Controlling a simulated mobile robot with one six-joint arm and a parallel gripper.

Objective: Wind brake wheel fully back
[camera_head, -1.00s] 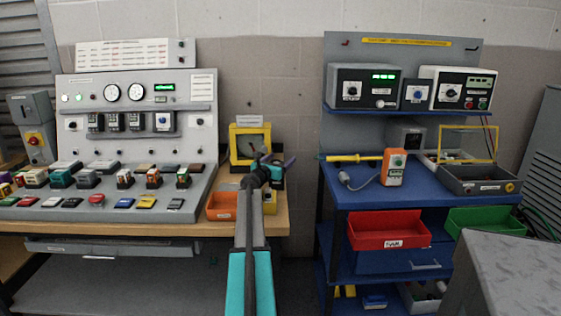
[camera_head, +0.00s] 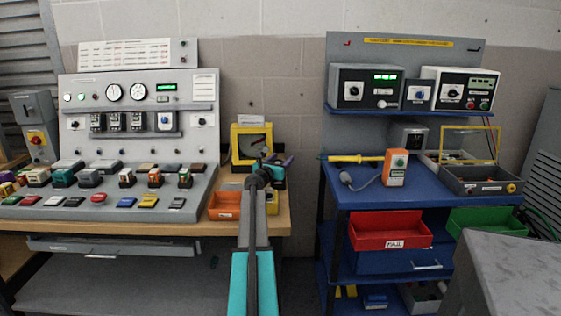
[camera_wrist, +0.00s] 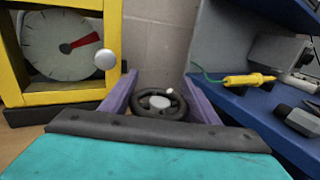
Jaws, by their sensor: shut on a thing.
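The brake wheel (camera_wrist: 148,112) is a small black handwheel with a grey hub and a light knob on its rim, in the middle of the wrist view. My gripper (camera_wrist: 160,82) has its two purple fingers on either side of the wheel and is shut on it. In the head view my gripper (camera_head: 272,164) is at the right end of the left bench, and the wheel is hidden there. A yellow-framed dial box (camera_wrist: 113,50) stands left of the wheel. Its round pale dial (camera_wrist: 50,47) has a red pointer directed to the upper right.
An orange bin (camera_head: 225,206) sits at the bench's front edge, below my gripper. A grey control console (camera_head: 135,110) stands to the left. The blue bench (camera_head: 352,196) to the right carries a yellow probe (camera_wrist: 248,80) and an orange tester (camera_head: 395,168). A gap separates the benches.

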